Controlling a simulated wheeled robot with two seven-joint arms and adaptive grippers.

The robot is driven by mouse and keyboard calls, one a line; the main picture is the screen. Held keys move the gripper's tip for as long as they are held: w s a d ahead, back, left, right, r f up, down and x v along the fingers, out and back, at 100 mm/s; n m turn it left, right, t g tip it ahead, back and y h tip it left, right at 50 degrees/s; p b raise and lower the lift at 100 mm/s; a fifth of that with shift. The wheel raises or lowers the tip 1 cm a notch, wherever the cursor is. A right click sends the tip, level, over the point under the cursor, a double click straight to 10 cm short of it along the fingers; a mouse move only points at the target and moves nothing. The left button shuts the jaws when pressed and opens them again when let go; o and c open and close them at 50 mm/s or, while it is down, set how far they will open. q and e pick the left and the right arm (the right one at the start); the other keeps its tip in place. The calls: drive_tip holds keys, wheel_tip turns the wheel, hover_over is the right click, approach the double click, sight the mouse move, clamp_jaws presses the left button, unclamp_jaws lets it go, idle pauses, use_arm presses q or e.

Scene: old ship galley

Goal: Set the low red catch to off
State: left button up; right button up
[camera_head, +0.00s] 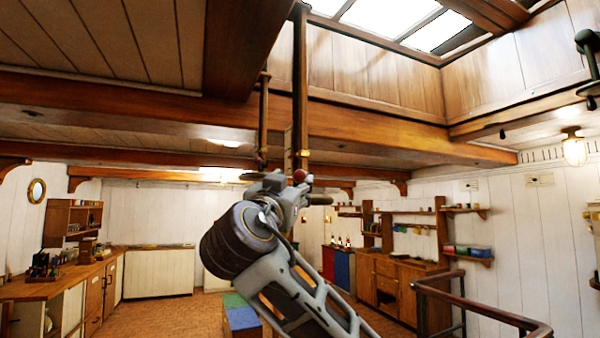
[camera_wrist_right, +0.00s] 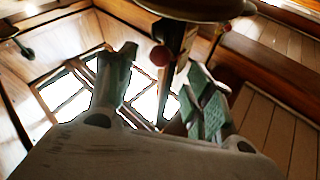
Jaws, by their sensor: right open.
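A small red ball-shaped knob, which looks like the low red catch (camera_head: 299,175), sits at the lower part of a dark vertical post (camera_head: 300,90) hanging from the skylight edge. It also shows in the right wrist view (camera_wrist_right: 160,56), above and between the finger ends. I cannot tell which setting it is in. My right gripper (camera_head: 295,190) is raised close to the knob, its fingers open and empty. In the wrist view the right gripper's fingers (camera_wrist_right: 160,78) stand apart; contact with the knob cannot be told. My left gripper is not in view.
A thinner rod (camera_head: 263,115) hangs left of the post. A round brass-coloured part (camera_wrist_right: 195,8) lies close above the fingers in the wrist view. Ceiling beams are close overhead. A wooden handrail (camera_head: 480,305) stands at the right; counters (camera_head: 40,288) line the left.

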sight(298, 178)
drive_tip(key=shift+p+x, duration=1.6)
drive_tip(key=shift+x, duration=2.5)
clamp_jaws()
